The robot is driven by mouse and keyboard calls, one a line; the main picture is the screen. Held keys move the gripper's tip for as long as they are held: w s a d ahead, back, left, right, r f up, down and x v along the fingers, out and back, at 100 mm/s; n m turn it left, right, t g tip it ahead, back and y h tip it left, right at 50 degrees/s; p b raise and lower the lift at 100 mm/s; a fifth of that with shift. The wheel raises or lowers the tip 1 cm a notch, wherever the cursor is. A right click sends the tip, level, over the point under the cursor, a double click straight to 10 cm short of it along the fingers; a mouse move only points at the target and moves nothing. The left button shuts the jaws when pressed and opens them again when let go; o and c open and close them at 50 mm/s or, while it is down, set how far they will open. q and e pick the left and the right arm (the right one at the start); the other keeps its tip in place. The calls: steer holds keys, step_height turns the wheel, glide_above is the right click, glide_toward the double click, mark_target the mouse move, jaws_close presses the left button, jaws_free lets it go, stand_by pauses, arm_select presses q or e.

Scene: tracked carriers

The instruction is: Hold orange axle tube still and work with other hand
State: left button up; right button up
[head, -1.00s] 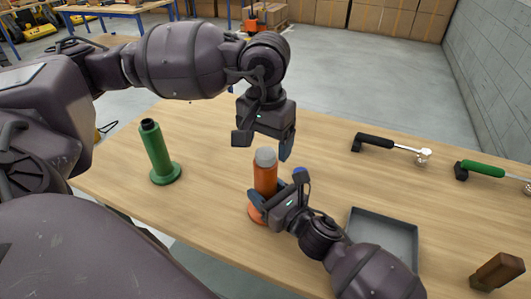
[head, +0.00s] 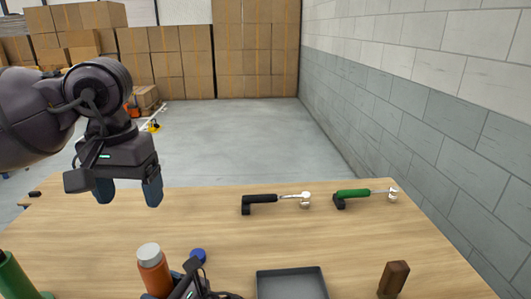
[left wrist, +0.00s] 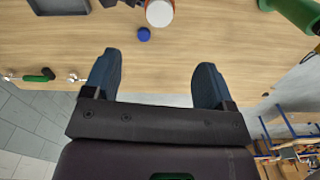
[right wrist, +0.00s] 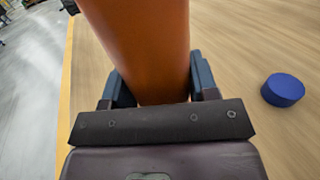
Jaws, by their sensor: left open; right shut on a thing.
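The orange axle tube (head: 155,278) stands upright on the table with a pale grey top (head: 149,251). In the right wrist view the tube (right wrist: 145,40) fills the space between the fingers of my right gripper (right wrist: 158,82), which is shut on it low down. My left gripper (head: 128,192) is open and empty, in the air beyond and above the tube. In the left wrist view its fingers (left wrist: 157,75) point over the table, with the pale tube top (left wrist: 160,12) ahead. A round blue piece (head: 198,255) lies on the table beside the tube; the right wrist view shows it too (right wrist: 283,90).
A black-handled tool (head: 262,199) and a green-handled tool (head: 352,194) lie towards the back. A grey tray (head: 290,271) and a brown block (head: 393,280) are at the front right. A green tube (head: 15,278) is at the left. The middle table is clear.

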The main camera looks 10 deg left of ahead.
mark_target(148, 250)
arm_select(q)
steer(key=shift+c, duration=0.9)
step_height(148, 250, down, 2)
steer(key=n, duration=1.9)
steer(key=shift+f, duration=0.1)
steer(key=shift+f, duration=4.95)
steer(key=shift+c, duration=0.3)
steer(key=c, duration=0.7)
steer(key=o, duration=0.9)
